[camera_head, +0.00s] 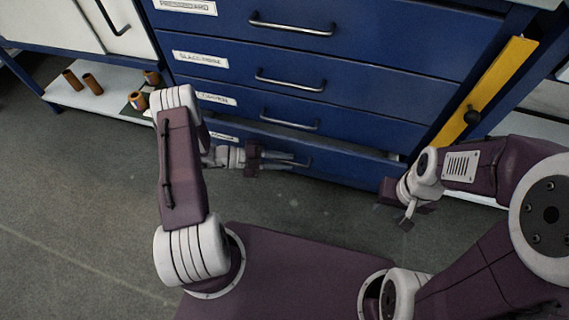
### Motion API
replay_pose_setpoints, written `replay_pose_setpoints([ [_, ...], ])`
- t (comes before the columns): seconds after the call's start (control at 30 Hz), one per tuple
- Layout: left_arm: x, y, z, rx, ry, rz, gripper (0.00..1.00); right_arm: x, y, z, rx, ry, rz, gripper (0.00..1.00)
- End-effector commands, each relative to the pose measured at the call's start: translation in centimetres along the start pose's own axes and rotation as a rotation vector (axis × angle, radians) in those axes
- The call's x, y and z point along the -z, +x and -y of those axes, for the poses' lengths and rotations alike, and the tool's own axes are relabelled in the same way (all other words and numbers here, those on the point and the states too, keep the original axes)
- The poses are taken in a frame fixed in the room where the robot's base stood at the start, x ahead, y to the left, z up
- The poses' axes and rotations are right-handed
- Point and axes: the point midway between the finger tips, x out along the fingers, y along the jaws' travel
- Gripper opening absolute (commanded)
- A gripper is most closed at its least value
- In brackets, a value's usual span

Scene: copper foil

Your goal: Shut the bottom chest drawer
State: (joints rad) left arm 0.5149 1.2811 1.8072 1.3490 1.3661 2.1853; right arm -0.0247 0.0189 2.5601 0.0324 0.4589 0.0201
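The blue chest (330,62) stands ahead with a stack of labelled drawers. Its bottom drawer (345,172) stands out a little from the drawers above, with a strip of its inside showing near its right end. My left gripper (296,160) is in front of the bottom drawer's face, beside its handle, which is partly hidden by the fingers. I cannot tell whether the fingers touch the handle or the drawer, or how wide they are apart. My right gripper (405,217) hangs over the floor just right of the bottom drawer, apart from it; its finger opening is unclear.
The drawers above look closed. A yellow panel (490,90) with a dark knob is at the right. A low white shelf (105,98) with several copper-brown rolls is at the left. The grey floor (80,210) in front is clear.

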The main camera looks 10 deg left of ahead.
Motion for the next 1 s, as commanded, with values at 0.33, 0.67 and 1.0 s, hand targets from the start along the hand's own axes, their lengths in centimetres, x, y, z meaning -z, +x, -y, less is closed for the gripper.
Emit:
replay_pose_setpoints([
  [0.33,0.05,0.13,0.06,0.0,0.0,0.0,0.0,0.01,0.0,0.0,0.0,0.0,0.0,0.36],
  [0.67,0.04,0.11,0.05,-0.001,0.0,0.0,0.0,0.01,0.01,0.0,0.0,0.0,0.0,0.36],
  [1.0,0.04,0.11,0.04,-0.001,0.001,0.0,0.0,0.0,0.01,0.0,0.0,0.0,0.0,0.36],
])
